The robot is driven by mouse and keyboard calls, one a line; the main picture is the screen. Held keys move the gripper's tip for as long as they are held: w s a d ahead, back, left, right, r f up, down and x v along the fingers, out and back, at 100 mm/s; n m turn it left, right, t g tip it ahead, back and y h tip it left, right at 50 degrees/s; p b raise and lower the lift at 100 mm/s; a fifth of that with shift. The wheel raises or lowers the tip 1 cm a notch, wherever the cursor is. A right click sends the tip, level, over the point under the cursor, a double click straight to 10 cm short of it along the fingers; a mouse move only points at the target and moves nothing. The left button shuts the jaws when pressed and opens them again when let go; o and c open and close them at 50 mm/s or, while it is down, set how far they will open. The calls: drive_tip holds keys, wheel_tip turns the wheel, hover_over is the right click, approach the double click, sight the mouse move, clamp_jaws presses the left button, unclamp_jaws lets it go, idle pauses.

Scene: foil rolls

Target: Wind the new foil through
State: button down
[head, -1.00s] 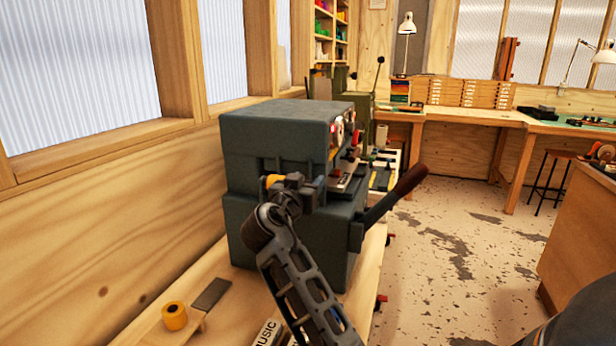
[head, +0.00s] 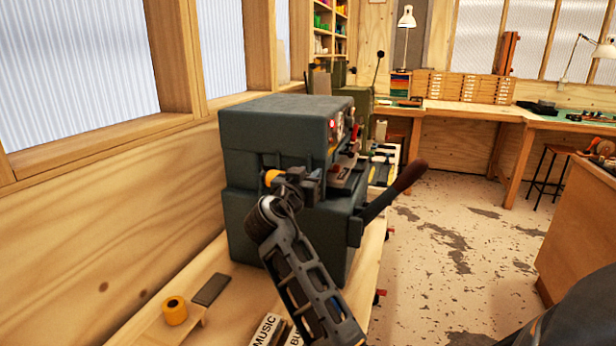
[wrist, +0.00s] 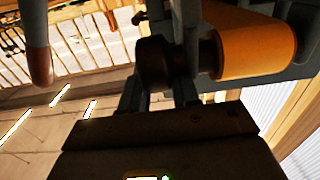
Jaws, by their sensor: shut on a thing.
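The dark grey-green machine (head: 285,130) stands on the wooden bench against the left wall. An orange-yellow foil roll (wrist: 255,50) sits at its near side, on a dark shaft. In the head view only a small part of this roll (head: 271,177) shows beside my gripper. My gripper (head: 292,183) is at the machine's near side, shut on a dark round knob (wrist: 153,62) at the end of the roll's shaft. The wrist view shows my fingers (wrist: 158,92) at the knob, next to the roll. The foil's path inside the machine is hidden.
A lever with a brown handle (head: 409,176) sticks out from the machine's right side, close to my arm. A yellow roll (head: 175,311) and a dark flat block (head: 211,289) lie on the near bench. Labelled items (head: 266,331) stand at its front edge. Open floor lies right.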

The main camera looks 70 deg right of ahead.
drive_tip(key=shift+y, duration=0.4)
drive_tip(key=shift+w+d+r+y, duration=0.1)
drive_tip(key=shift+d+y, duration=0.15)
drive_tip(key=shift+y, duration=0.75)
drive_tip(key=y, duration=0.3)
drive_tip(key=shift+d+y, duration=0.3)
drive_tip(key=y, duration=0.3)
drive_tip(key=f+y, duration=0.1)
drive_tip(key=shift+w+d+g+y, duration=0.1)
drive_tip(key=shift+d+g+y, duration=0.2)
drive_tip(key=shift+d, duration=0.05)
drive_tip(key=y, duration=0.3)
drive_tip(key=shift+f, duration=0.3)
drive_tip(key=shift+d+y, duration=0.1)
drive_tip(key=shift+y, duration=0.4)
drive_tip(key=shift+f, duration=0.1)
drive_tip(key=c, duration=0.9)
unclamp_jaws()
